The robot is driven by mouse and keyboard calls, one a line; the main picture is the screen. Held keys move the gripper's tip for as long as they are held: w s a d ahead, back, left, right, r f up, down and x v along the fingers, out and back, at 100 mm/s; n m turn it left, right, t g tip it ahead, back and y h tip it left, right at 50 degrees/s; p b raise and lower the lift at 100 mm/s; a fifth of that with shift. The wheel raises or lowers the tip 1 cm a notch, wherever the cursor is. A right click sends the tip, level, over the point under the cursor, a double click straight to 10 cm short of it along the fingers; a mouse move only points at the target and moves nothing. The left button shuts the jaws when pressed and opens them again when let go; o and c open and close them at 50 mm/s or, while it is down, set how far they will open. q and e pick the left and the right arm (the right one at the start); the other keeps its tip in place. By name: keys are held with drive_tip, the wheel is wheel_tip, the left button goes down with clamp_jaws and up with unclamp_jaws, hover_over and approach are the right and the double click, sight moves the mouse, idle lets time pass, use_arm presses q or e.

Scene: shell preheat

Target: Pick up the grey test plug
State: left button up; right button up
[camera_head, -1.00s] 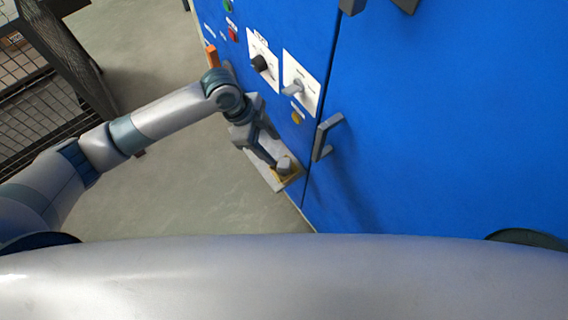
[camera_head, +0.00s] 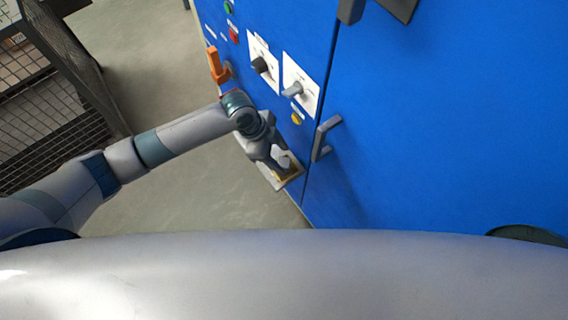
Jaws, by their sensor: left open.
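The grey test plug (camera_head: 283,158) sits on a small shelf (camera_head: 294,183) with a yellowish patch, at the foot of the blue cabinet's left panel. My left gripper (camera_head: 281,166) is open and right at the plug, reaching down over the shelf. The fingers hide part of the plug, and I cannot tell whether they touch it. My right gripper is not in view.
The blue cabinet (camera_head: 440,130) fills the right side, with a grey door handle (camera_head: 322,138) near the shelf. An orange handle (camera_head: 216,66), a black knob (camera_head: 259,64) and a grey switch (camera_head: 293,90) stick out above. A dark mesh cage (camera_head: 50,90) stands at left.

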sight(284, 162)
use_arm(q)
drive_tip(key=p+x, duration=0.1)
drive_tip(key=x, duration=0.1)
drive_tip(key=shift+f, duration=0.45)
drive_tip(key=shift+s+d+f, duration=0.1)
drive_tip(key=shift+d+f, duration=0.15)
drive_tip(key=shift+f, duration=0.3)
drive_tip(key=shift+c, duration=0.7)
drive_tip(key=c, duration=1.1)
wheel_tip(284, 162, up, 9)
drive_tip(key=shift+f+b, duration=0.25)
drive_tip(key=shift+b, duration=0.65)
drive_tip(key=shift+r, duration=0.8)
